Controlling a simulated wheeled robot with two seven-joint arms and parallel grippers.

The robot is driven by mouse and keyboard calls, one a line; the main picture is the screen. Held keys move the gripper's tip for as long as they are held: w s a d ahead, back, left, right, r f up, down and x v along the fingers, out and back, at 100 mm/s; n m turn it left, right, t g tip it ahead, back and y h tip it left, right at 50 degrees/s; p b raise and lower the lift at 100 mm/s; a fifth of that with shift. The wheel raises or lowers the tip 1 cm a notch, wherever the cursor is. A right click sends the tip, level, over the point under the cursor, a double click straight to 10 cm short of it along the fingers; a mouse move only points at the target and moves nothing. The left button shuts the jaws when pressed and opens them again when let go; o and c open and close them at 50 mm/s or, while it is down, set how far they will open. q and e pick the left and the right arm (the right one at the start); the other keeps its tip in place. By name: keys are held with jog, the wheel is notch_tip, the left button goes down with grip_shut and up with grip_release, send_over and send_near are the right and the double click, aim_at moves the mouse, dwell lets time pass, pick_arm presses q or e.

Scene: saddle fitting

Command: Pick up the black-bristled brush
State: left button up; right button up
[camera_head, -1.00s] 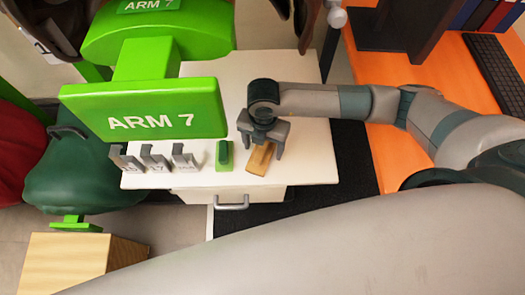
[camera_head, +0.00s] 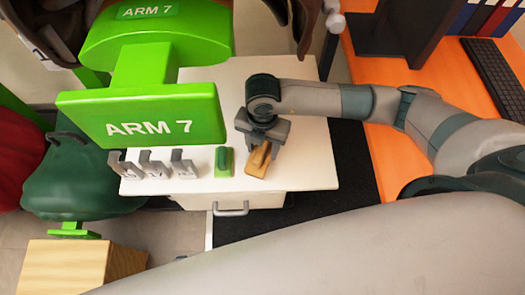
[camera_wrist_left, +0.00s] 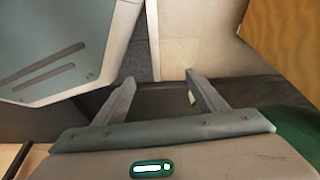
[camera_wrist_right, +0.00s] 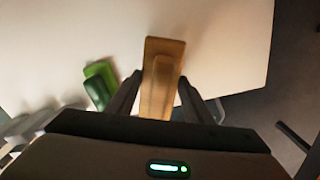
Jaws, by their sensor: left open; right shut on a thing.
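A wooden-backed brush (camera_head: 258,160) is at the front right of the white tabletop, between the fingers of my right gripper (camera_head: 260,147). In the right wrist view the fingers close on both sides of the brush's wooden back (camera_wrist_right: 162,65). Its bristles are hidden underneath, so I cannot tell their colour. I cannot tell whether it touches the table. My left gripper (camera_wrist_left: 160,82) is open and empty in the left wrist view, and is out of the head view.
A green block with a dark green top (camera_head: 223,162) stands just left of the brush. Several grey numbered brackets (camera_head: 152,165) stand further left. A green ARM 7 stand (camera_head: 140,115) rises behind them. The white tabletop (camera_head: 312,165) is clear to the right.

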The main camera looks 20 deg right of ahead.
pick_arm(q)
jog(key=shift+s, duration=0.15)
pick_arm(e)
jog(key=s+d+r, duration=0.4)
jog(key=s+r, duration=0.4)
jog(key=s, duration=0.2)
jog(key=shift+s+d, duration=0.15)
jog(key=shift+s, duration=0.25)
pick_arm(q)
jog(key=shift+a, duration=0.1)
